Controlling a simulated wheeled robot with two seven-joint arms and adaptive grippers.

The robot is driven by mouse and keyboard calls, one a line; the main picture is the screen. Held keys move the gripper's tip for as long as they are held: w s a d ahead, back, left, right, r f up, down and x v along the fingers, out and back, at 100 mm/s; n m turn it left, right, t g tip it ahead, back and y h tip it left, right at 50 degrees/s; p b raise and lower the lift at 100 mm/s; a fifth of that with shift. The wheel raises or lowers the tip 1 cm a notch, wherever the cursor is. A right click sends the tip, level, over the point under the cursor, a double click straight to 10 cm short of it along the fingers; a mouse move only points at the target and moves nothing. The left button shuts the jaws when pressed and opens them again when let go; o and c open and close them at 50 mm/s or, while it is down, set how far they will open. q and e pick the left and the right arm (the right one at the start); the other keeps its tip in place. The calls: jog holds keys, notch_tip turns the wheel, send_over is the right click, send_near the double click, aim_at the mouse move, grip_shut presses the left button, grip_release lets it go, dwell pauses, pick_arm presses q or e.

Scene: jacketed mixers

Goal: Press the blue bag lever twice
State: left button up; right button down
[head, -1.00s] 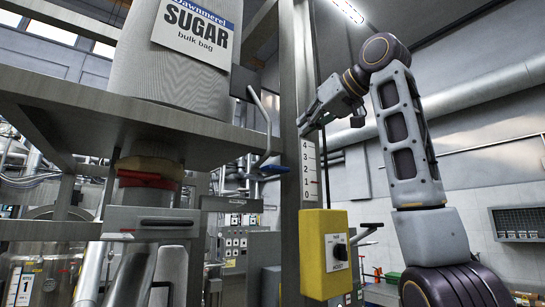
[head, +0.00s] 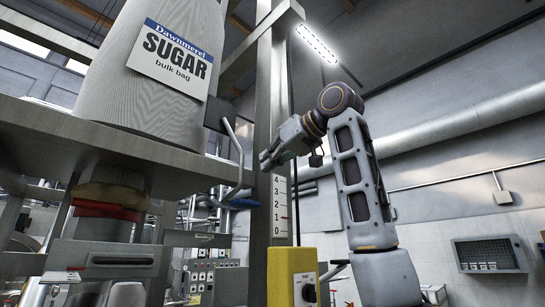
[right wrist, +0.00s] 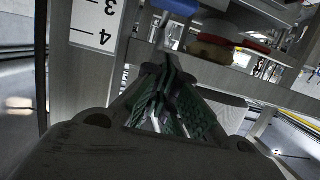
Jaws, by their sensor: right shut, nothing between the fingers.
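The blue bag lever is a bent metal bar with a blue handle (head: 243,203) at its lower end. It hangs beside the sugar bulk bag (head: 160,75), left of the post with the number scale. The blue handle also shows at the top edge of the right wrist view (right wrist: 178,6). My right gripper (head: 264,162) is shut and empty, above and to the right of the blue handle, apart from it, near the top of the scale. Its fingers close together in the right wrist view (right wrist: 165,75). My left gripper is not in view.
A steel post (head: 272,100) with a 0 to 4 scale (head: 281,205) stands close to my right gripper. A yellow switch box (head: 291,275) is below. The steel shelf (head: 60,135) under the bag is at left. Open air lies right of my arm.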

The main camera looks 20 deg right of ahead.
jog(key=p, duration=0.2)
send_over(235, 203)
jog(key=s+d, duration=0.1)
jog(key=d, duration=0.3)
jog(key=shift+s+a+f, duration=0.1)
jog(key=shift+f, duration=2.75)
jog(key=shift+f, duration=0.1)
